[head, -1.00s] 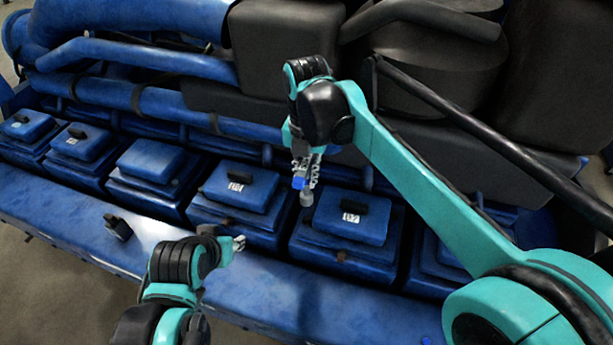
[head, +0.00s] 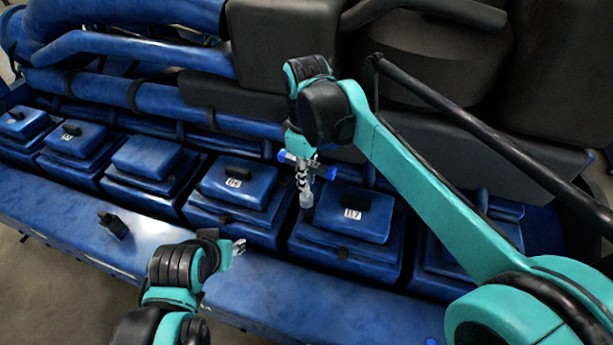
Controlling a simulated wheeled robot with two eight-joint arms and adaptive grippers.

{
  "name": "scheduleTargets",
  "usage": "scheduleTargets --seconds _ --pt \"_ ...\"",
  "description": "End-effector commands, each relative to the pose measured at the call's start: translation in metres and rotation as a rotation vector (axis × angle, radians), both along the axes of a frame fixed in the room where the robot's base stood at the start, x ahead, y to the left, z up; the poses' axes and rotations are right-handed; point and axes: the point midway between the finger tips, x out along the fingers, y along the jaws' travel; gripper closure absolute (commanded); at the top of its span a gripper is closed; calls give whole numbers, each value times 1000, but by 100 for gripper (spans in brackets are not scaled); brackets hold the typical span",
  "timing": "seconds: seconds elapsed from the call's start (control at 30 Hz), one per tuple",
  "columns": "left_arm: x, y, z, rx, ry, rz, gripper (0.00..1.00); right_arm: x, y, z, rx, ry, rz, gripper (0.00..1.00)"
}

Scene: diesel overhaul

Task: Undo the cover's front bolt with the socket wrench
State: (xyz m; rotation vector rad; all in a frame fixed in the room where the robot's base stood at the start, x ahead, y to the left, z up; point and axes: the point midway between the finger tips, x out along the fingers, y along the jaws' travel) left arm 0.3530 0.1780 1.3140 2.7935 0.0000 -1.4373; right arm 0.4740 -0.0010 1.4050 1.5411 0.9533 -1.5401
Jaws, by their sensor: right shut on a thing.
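My right gripper (head: 302,178) is shut on the socket wrench, whose blue handle (head: 325,172) sticks out to both sides of the fingers. Its grey socket (head: 306,199) points down at the left edge of a blue cover (head: 370,228) with a white label. I cannot tell whether the socket touches anything.
Several similar blue covers stand in a row, including a labelled one (head: 240,186) to the left. A small black object (head: 113,225) sits on the blue front ledge (head: 60,203). Blue pipes and large dark housings (head: 282,50) crowd the back.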

Motion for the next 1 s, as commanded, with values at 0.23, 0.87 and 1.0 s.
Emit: scheduleTargets --seconds 0.23,0.87,1.0 --pt "0 0 2 0 0 0 60 0 0 -6 -1 0 -427 100" --pt "0 0 -20 0 0 0 60 0 1 -46 0 0 -901 100" --pt "0 0 -19 0 0 0 60 0 1 -45 0 0 -900 100"
